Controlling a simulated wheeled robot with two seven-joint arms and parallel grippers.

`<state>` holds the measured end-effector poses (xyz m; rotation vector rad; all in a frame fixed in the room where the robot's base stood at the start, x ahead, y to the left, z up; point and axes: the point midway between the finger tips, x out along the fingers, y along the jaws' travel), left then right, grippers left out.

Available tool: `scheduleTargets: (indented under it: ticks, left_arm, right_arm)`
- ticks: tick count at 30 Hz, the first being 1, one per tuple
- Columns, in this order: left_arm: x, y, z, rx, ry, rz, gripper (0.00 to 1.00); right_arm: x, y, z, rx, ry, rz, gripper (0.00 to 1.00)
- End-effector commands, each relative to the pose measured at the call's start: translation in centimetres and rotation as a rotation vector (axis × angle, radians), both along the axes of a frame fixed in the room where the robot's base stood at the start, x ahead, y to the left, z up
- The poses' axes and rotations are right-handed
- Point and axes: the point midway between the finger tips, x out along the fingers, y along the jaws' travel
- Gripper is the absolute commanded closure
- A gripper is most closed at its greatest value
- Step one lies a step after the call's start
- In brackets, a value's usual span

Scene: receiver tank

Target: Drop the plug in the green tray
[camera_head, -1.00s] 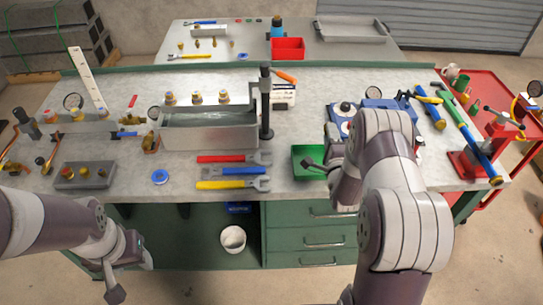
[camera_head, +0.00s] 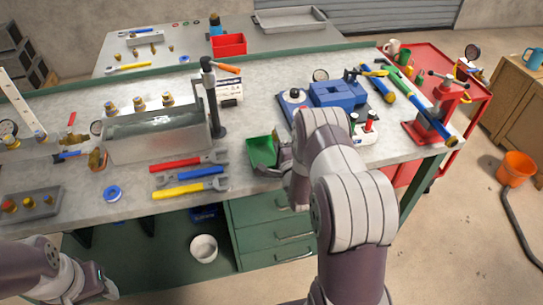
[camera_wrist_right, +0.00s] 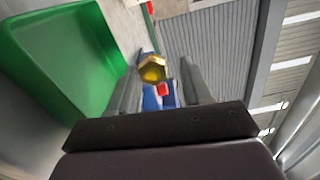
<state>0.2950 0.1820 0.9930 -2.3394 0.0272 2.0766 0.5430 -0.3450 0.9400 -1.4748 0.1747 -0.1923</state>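The green tray (camera_head: 262,151) lies near the table's front edge in the head view, and its wall fills the left of the wrist view (camera_wrist_right: 62,55). My right gripper (camera_head: 281,153) is at the tray's right side, partly hidden by my arm. In the wrist view its two fingers (camera_wrist_right: 160,75) are apart. A brass hexagonal plug (camera_wrist_right: 151,70) shows between them, close to the left finger, with a gap to the right finger. The plug is not distinct in the head view. My left gripper (camera_head: 88,287) is low at the left, before the table; its fingers are unclear.
Red, blue and yellow wrenches (camera_head: 190,172) lie left of the tray. A metal tank (camera_head: 150,135) with brass fittings and a black post (camera_head: 215,105) stand behind. A blue device (camera_head: 338,93) and a red vise (camera_head: 432,125) are to the right.

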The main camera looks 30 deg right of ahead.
Motion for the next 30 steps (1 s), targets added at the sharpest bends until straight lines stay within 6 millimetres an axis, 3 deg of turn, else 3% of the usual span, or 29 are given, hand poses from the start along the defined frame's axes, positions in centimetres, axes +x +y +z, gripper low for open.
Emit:
scheduleTargets:
  ticks: [11, 14, 24, 30]
  left_arm:
    - [0.0, 0.0, -0.1, 0.000, 0.000, 0.000, 0.48]
    - [0.0, 0.0, -0.3, 0.000, 0.000, 0.000, 0.48]
    - [0.0, 0.0, -1.3, 0.000, 0.000, 0.000, 0.48]
    - [0.0, 0.0, -1.4, 0.000, 0.000, 0.000, 0.48]
  right_arm:
    - [-0.3, 0.1, -0.1, 0.000, 0.001, 0.000, 0.40]
    - [-1.9, 0.4, -0.2, 0.001, 0.003, -0.001, 0.40]
    - [-10.3, 2.5, -0.2, 0.000, 0.002, -0.001, 0.40]
    - [-12.3, 3.0, 0.0, 0.000, 0.000, 0.000, 0.40]
